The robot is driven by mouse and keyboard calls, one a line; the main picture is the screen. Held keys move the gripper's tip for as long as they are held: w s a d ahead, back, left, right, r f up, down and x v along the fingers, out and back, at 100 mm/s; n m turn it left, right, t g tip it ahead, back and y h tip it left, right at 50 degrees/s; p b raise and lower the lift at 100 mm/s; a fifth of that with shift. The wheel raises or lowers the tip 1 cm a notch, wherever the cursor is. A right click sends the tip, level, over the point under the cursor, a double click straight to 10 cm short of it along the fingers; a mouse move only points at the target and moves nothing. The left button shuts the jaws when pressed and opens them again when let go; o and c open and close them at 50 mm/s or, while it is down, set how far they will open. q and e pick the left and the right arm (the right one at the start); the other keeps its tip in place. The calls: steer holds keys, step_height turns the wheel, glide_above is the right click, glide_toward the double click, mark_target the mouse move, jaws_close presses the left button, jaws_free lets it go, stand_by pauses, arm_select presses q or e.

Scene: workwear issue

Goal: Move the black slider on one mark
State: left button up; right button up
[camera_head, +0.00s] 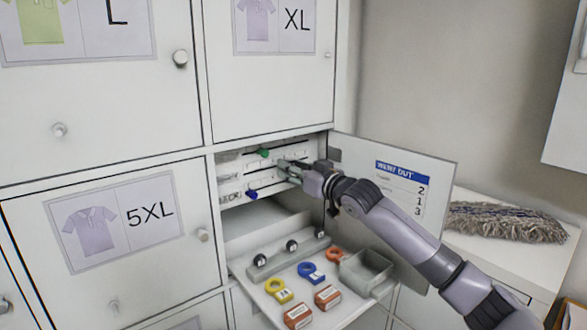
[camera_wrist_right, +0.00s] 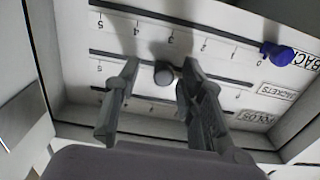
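The black slider (camera_wrist_right: 163,75) is a dark round knob on the middle of the slotted tracks in the right wrist view, partway along its numbered scale. My right gripper (camera_wrist_right: 157,92) is open, one finger on each side of the knob, with gaps visible between knob and fingers. In the head view my right gripper (camera_head: 287,170) reaches the slider panel (camera_head: 231,170) inside the open locker and hides the black slider. A blue slider (camera_wrist_right: 277,54) sits at the zero end of its track; it also shows in the head view (camera_head: 251,195). My left gripper is not in view.
A green slider (camera_head: 264,152) is on the upper track. The open door (camera_head: 440,180) bears a "WENT OUT" card (camera_head: 402,185) reading 2, 1, 3. Below, a pulled-out shelf holds coloured rings, orange boxes (camera_head: 328,297) and a grey bin (camera_head: 366,270). A mop head (camera_head: 505,222) lies right.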

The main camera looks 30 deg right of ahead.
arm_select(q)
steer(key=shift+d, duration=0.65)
arm_select(e)
steer(key=s, duration=1.2)
steer(key=shift+d, duration=0.45)
